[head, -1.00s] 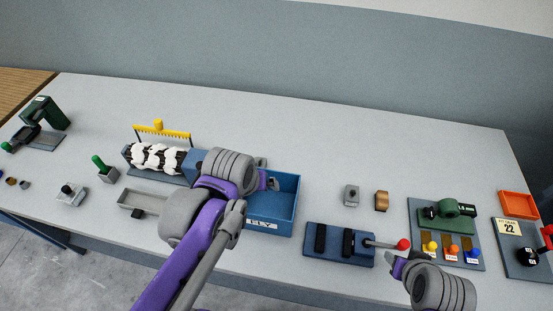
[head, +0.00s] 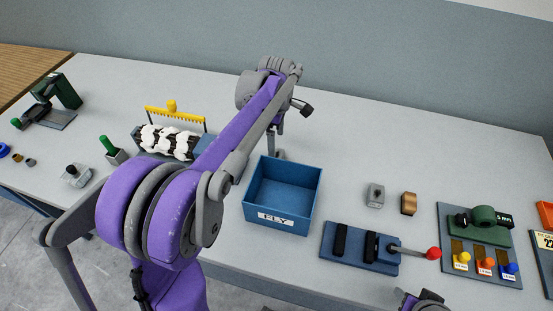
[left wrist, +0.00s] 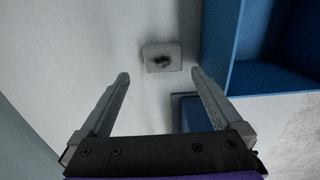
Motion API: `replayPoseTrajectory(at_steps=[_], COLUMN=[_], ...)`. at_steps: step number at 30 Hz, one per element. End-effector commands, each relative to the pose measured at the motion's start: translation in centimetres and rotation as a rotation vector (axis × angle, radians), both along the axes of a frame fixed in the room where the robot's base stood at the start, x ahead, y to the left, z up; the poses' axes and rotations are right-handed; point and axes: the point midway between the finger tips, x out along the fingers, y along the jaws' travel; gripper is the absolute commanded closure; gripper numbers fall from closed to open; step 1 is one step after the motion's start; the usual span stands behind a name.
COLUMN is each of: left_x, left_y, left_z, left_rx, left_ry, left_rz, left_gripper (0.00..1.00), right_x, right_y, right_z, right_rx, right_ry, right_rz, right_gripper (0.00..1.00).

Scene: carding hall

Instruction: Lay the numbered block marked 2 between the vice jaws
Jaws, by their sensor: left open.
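A pale grey block (left wrist: 162,57) with a dark, blurred mark lies on the table in the left wrist view; I cannot read the mark. My left gripper (left wrist: 160,76) is open and empty, its fingertips short of the block and to either side of it. In the head view the left gripper (head: 276,140) reaches down behind the blue box, and the block there is mostly hidden. The vice (head: 360,247) is a blue base with two black jaws, a bare gap between them and a red-knobbed handle. My right gripper (head: 405,297) shows only partly at the bottom edge.
The open blue box (head: 283,224) stands in front of my left gripper. The carding roller (head: 166,142) with a yellow comb is to its left. A grey block (head: 375,195) and a bronze block (head: 409,204) lie behind the vice. The table's back right is clear.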

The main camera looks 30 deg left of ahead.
Motion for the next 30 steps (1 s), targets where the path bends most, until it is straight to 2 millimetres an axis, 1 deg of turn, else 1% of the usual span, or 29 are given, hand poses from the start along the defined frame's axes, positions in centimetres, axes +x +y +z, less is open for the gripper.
replayPoseTrajectory(at_steps=[1, 3, 8, 16, 20, 26, 30], left_x=[0.0, 0.0, -0.1, -0.5, -0.5, -0.5, -0.5], left_y=[0.0, 0.0, -0.1, -0.4, -0.4, -0.4, -0.4], left_z=[-0.8, -1.5, -2.6, -6.4, -7.1, -7.1, -7.1], left_rx=[0.0, 0.0, 0.0, 0.0, 0.0, 0.0, 0.0], left_ry=[0.0, -0.001, -0.001, -0.001, -0.001, -0.001, -0.001], left_rz=[-0.001, -0.001, -0.002, -0.003, -0.003, -0.003, -0.003], left_gripper=[0.0, 0.0, 0.0, 0.0, 0.0, 0.0, 0.25], right_x=[0.0, 0.0, 0.0, 0.0, 0.0, 0.0, 0.0], right_y=[0.0, 0.0, 0.0, 0.0, 0.0, 0.0, 0.0], right_z=[-0.1, -0.1, -0.1, -0.1, -0.2, -0.1, -0.1], right_rx=[0.0, 0.0, 0.0, 0.0, 0.0, 0.0, 0.0], right_ry=[0.0, 0.001, 0.001, 0.001, 0.001, 0.001, 0.001], right_rz=[0.0, 0.0, 0.0, 0.0, 0.0, 0.0, 0.0], right_gripper=[0.5, 0.5, 0.5, 0.5, 0.5, 0.5, 0.5])
